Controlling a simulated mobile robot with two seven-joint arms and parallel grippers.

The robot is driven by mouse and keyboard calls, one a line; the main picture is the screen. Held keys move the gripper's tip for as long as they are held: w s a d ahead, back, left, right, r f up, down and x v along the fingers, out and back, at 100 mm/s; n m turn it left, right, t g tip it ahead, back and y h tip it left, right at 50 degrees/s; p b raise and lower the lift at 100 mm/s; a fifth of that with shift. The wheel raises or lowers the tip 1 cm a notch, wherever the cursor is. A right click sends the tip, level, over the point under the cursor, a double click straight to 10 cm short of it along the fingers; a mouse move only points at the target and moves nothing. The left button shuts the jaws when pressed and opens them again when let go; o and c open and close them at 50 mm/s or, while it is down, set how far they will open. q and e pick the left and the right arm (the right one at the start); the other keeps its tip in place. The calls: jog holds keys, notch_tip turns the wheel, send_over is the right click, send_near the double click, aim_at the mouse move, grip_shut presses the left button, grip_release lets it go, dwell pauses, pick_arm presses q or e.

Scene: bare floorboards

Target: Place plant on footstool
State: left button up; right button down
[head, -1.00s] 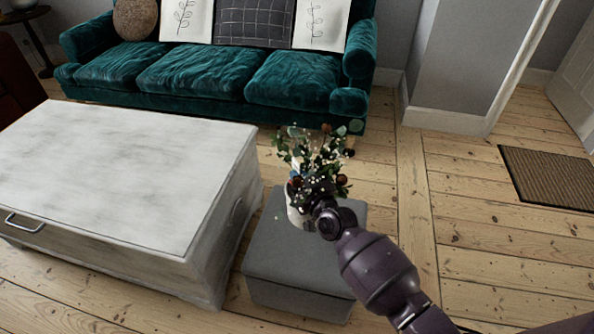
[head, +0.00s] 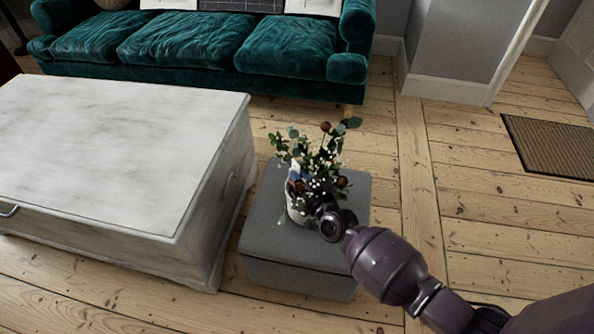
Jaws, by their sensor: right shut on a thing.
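The plant (head: 318,160) has green leaves, small white blossoms and dark red flowers in a white vase (head: 294,208). It is upright over the middle of the grey footstool (head: 265,225). The vase's base appears to be at the footstool's top, but I cannot tell whether it touches. My right gripper (head: 318,203) is shut on the plant from the right, and its fingers are mostly hidden among the leaves and by my wrist. My left gripper is not in view.
A whitewashed wooden chest (head: 120,140) stands close to the left of the footstool. A teal sofa (head: 200,50) is behind. A brown doormat (head: 550,146) lies at the right. Bare floorboards (head: 470,190) to the right are free.

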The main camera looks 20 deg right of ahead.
jog(key=shift+f, duration=0.45)
jog(key=shift+w, duration=0.1)
jog(key=shift+r, duration=0.1)
jog(key=shift+f, duration=0.2)
jog(key=c, duration=1.7)
grip_release()
jog(key=shift+f, duration=0.2)
jog(key=o, duration=0.4)
jog(key=shift+r, duration=0.1)
